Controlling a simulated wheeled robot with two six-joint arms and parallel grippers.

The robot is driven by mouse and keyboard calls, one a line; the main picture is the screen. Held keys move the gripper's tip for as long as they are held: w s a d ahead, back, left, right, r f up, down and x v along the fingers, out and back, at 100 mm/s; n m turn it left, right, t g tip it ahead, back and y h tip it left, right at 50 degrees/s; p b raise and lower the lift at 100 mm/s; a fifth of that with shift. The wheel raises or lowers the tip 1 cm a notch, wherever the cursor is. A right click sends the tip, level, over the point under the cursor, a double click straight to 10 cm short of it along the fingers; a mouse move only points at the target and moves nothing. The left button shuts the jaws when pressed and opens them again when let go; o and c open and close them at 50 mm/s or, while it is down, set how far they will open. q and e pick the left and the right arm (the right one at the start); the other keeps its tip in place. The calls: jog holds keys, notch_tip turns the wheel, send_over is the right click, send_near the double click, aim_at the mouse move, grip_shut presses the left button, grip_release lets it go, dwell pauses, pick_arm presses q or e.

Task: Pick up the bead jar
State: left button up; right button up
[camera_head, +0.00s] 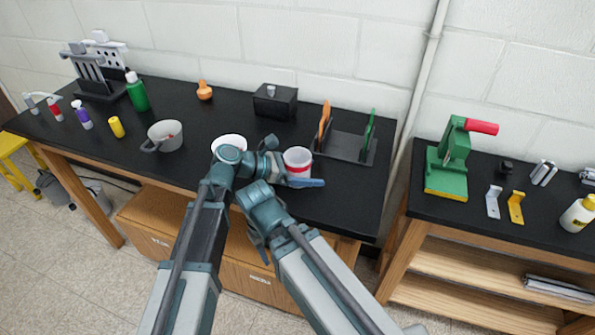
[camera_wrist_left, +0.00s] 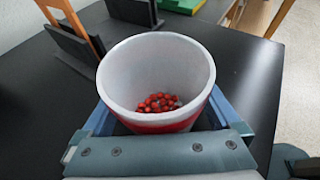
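The bead jar (camera_head: 298,160) is a white cup with a red band, upright at the front right of the long black table. In the left wrist view the jar (camera_wrist_left: 155,75) is seen from above, with red beads (camera_wrist_left: 158,103) at its bottom. My left gripper (camera_head: 300,176) is at the jar, with one blue finger along its near side. In the left wrist view the fingers (camera_wrist_left: 160,122) flank the jar; the rim hides the tips, so contact is unclear. My right arm (camera_head: 262,205) is folded in front of the table; I cannot make out its gripper.
Behind the jar stands a dark rack (camera_head: 345,147) with orange and green upright pieces. A white bowl (camera_head: 229,142) is left of the jar, partly behind my arm. A black box (camera_head: 275,101) stands farther back. A gap separates a second table with a green press (camera_head: 450,160).

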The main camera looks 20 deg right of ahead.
pick_arm(q)
jog(key=c, duration=1.1)
notch_tip(320, 180, up, 10)
jog(key=p, duration=1)
